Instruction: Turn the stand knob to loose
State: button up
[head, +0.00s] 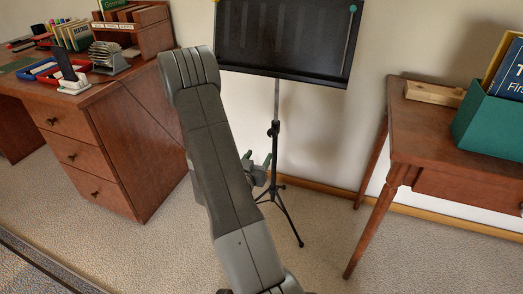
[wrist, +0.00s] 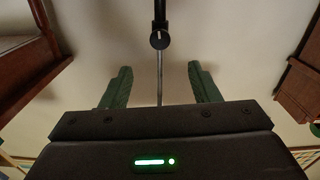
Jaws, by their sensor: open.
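The stand knob (wrist: 160,40) is a small round black knob with a pale pointer mark, on the pole of the music stand. The mark looks close to upright; I see no label for loose or tight. In the head view the knob (head: 273,130) is a small dark lump below the black music panel (head: 280,45). My gripper (wrist: 159,75) is open and empty, its two green fingers well apart. The knob appears beyond the fingertips, centred between them, not touched. In the head view my gripper (head: 258,161) is partly hidden behind my arm, near the pole.
The stand's tripod legs (head: 287,215) spread on the carpet near the wall. A wooden desk (head: 135,130) with stationery stands at left. A wooden table (head: 430,125) with a green box (head: 490,122) stands at right.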

aim_at(271, 135)
jog(key=shift+m, duration=0.5)
jog(key=b+x, duration=0.1)
jog(key=x, duration=1.1)
jog(key=shift+w, duration=0.1)
jog(key=c, duration=1)
